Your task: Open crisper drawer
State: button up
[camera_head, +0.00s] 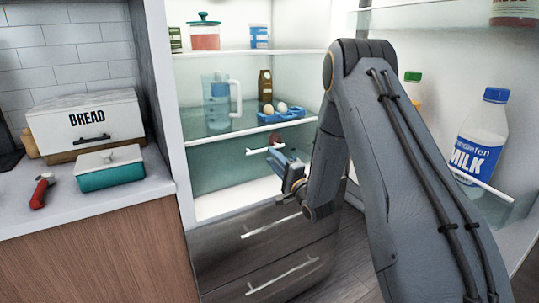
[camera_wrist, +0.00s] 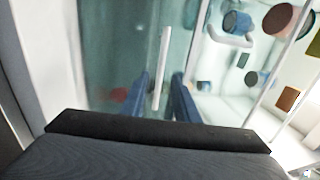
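The crisper drawer (camera_head: 222,176) is a translucent greenish front low inside the open fridge, below the shelf with the eggs. Its thin pale handle (camera_head: 258,151) shows in the head view, partly hidden near my gripper (camera_head: 281,155). My gripper is at the drawer front, close to the handle. In the wrist view the handle (camera_wrist: 165,50) runs upright, and its lower end lies between the two blue fingers of my gripper (camera_wrist: 159,88). The fingers are apart, one on each side of it. I cannot tell whether they touch it. The drawer looks shut.
The fridge door with a milk bottle (camera_head: 482,137) stands open at the right. A blue egg holder (camera_head: 281,117) and a pitcher (camera_head: 216,103) stand on the shelf above. Dark lower drawers (camera_head: 265,250) are below. A counter with a bread box (camera_head: 88,122) is left.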

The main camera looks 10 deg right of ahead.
jog(key=shift+x, duration=1.55)
jog(key=shift+c, duration=0.3)
grip_shut()
